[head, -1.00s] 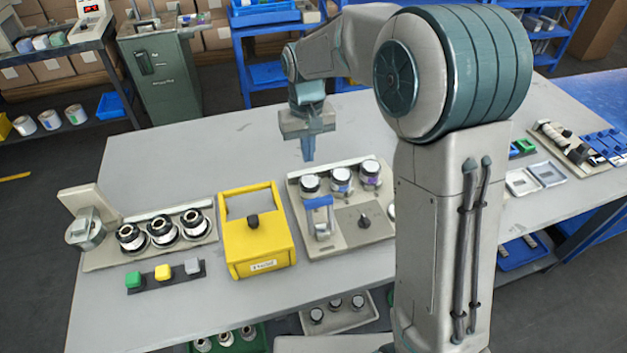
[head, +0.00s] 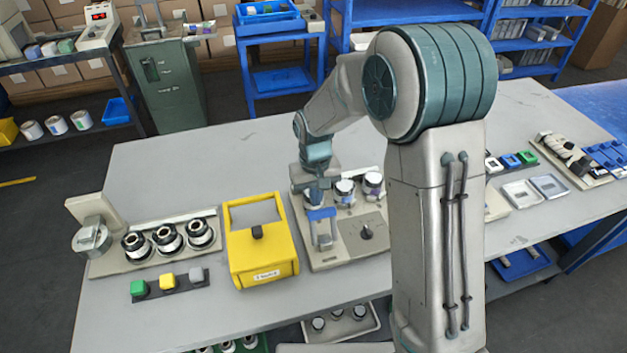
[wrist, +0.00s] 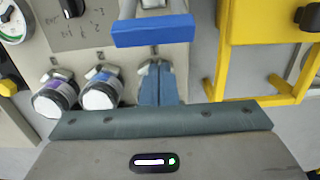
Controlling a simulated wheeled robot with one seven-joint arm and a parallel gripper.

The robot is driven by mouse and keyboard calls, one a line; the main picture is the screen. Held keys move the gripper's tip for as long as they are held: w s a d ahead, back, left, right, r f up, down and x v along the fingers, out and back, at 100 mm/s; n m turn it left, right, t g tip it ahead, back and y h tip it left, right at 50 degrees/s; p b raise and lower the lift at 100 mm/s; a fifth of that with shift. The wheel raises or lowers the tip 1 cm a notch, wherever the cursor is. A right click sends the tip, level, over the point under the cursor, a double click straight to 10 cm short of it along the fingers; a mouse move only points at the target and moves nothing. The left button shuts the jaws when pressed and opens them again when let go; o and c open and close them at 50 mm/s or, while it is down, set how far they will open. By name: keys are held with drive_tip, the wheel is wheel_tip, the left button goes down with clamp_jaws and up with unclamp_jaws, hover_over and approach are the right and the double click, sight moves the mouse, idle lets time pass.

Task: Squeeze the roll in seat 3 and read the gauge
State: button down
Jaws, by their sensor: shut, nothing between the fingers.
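The grey fixture (head: 345,255) holds a row of dark-sided, white-topped rolls at its back. The middle roll (head: 344,188) and right roll (head: 373,183) show clearly; they also show in the wrist view (wrist: 100,90) (wrist: 55,97). My gripper (head: 313,192) is over the left seat and mostly hides the roll there. In the wrist view its blue fingers (wrist: 157,85) are together with nothing seen between them. I cannot tell whether they touch that roll. I cannot read seat numbers or make out a gauge reading.
A blue-barred handle (head: 321,214) stands in front of the left seat, close to my gripper; its bar (wrist: 153,32) shows in the wrist view. A black knob (head: 366,232) is to its right. A yellow box frame (head: 262,262) stands left of the fixture.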

drive_tip(key=shift+s+d+r, duration=0.15)
drive_tip(key=shift+s+r, duration=0.05)
drive_tip(key=shift+s, duration=0.35)
drive_tip(key=shift+s+d+r, duration=0.15)
drive_tip(key=shift+s+r, duration=0.05)
drive_tip(key=shift+s, duration=0.3)
drive_tip(key=shift+d, duration=0.1)
